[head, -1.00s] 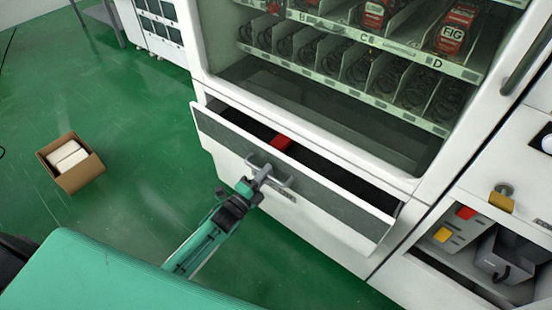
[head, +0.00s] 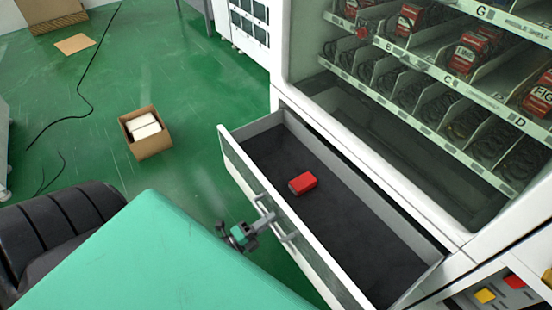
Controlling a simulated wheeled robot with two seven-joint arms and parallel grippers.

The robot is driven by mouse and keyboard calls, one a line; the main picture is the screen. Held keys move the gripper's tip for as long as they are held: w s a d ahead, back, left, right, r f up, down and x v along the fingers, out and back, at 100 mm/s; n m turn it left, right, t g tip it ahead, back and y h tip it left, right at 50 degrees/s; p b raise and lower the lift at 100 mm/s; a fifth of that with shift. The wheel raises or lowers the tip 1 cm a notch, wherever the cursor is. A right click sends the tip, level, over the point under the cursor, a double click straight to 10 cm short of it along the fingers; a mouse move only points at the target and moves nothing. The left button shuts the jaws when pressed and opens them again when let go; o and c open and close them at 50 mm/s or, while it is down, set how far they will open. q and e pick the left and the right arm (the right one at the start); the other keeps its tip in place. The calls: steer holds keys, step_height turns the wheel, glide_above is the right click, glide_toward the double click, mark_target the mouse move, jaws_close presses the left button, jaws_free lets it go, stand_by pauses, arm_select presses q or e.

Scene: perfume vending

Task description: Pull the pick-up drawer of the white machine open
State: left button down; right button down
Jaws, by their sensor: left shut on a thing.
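The pick-up drawer (head: 364,232) of the white machine (head: 283,60) is pulled well out, and its dark floor shows. A small red box (head: 302,183) lies inside the drawer. My left gripper (head: 268,222) is shut on the drawer handle (head: 284,232) at the middle of the drawer front. My right gripper is not in view.
An open cardboard box (head: 146,134) with white contents stands on the green floor to the left. A black cable (head: 84,95) runs across the floor. Shelves with spiral coils and red packs (head: 471,52) fill the machine above the drawer.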

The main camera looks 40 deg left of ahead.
arm_select(q)
steer(key=shift+s, duration=0.15)
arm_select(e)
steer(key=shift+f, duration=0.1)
arm_select(q)
steer(key=c, duration=1.5)
jaws_free()
